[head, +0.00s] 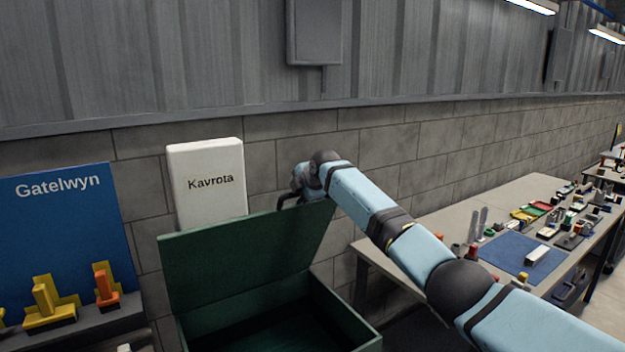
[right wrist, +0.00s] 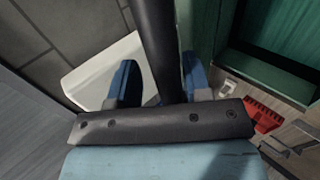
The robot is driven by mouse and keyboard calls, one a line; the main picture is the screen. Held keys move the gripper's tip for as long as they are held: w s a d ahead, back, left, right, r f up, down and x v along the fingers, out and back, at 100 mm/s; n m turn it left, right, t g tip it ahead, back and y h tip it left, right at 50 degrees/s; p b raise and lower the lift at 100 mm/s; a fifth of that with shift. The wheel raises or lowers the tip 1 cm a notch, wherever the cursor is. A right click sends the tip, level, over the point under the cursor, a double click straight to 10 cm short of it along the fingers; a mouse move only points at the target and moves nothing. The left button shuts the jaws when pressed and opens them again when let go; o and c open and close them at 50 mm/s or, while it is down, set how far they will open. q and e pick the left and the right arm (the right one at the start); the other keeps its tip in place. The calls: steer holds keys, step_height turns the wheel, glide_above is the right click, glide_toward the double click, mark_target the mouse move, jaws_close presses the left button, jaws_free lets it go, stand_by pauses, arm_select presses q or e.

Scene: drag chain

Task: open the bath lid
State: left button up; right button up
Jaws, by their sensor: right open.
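The green bath (head: 345,310) stands low in the middle of the head view, its dark inside showing. Its green lid (head: 245,255) is raised and stands steeply at the back of the bath. My right gripper (head: 293,198) is at the lid's top edge, near its right corner; its fingertips are mostly hidden there. In the right wrist view the two blue fingers (right wrist: 155,85) are apart, one on each side of a dark bar (right wrist: 155,45), which looks like the lid's handle. I cannot tell whether they touch it. My left gripper is not in view.
A white Kavrota box (head: 208,185) stands behind the lid, close to the block wall. A blue Gatelwyn board (head: 70,220) with yellow and orange parts is at the left. A workbench (head: 450,215) with a blue mat and small parts stands at the right.

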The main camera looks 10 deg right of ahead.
steer(key=b+v, duration=0.2)
steer(key=v, duration=1.1)
steer(key=shift+r+b, duration=0.25)
steer(key=shift+b, duration=0.05)
steer(key=shift+s+d, duration=0.1)
steer(key=shift+d, duration=0.05)
